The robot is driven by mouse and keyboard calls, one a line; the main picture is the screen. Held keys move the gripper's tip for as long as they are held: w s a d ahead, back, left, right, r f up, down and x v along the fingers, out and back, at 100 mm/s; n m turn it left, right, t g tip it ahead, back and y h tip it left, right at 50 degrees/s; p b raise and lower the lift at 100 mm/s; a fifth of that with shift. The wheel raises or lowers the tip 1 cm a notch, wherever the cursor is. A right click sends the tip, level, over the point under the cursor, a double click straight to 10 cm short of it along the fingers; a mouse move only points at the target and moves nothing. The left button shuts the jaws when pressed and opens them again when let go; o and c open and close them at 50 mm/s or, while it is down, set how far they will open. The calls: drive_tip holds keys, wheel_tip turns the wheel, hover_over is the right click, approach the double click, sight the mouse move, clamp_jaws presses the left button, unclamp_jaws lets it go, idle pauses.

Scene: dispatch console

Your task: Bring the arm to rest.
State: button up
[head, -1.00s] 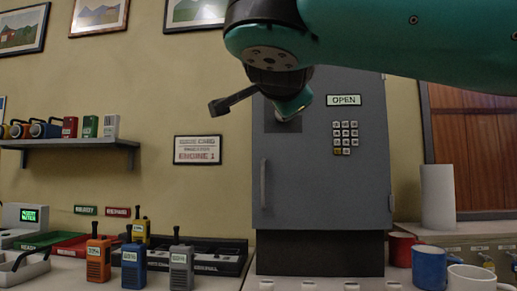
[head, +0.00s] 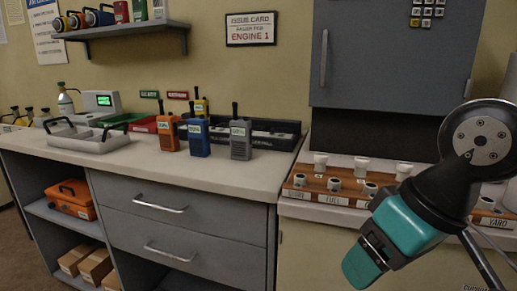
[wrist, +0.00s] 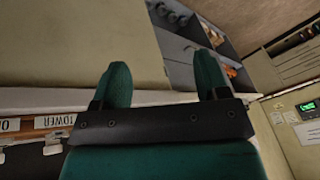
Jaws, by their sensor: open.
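My gripper (head: 366,262) is at the lower right of the head view, in front of the right-hand counter and below its top. Its teal jaws point down and to the left. In the wrist view my gripper (wrist: 162,90) shows two teal fingertips well apart with nothing between them. Beyond them are a plain pale surface and a counter edge. Most of my arm is outside the head view.
A wooden key board (head: 345,197) with white cups lies on the right counter, close behind my gripper. Orange (head: 168,132), blue (head: 199,137) and grey radios (head: 241,139) stand on the left counter (head: 240,170). A grey cabinet (head: 385,60) stands behind.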

drive_tip(key=s+n+g+p, duration=0.2)
drive_tip(key=s, duration=0.4)
wheel_tip(320, 180, up, 15)
drive_tip(key=p, duration=1.5)
drive_tip(key=shift+w, duration=0.1)
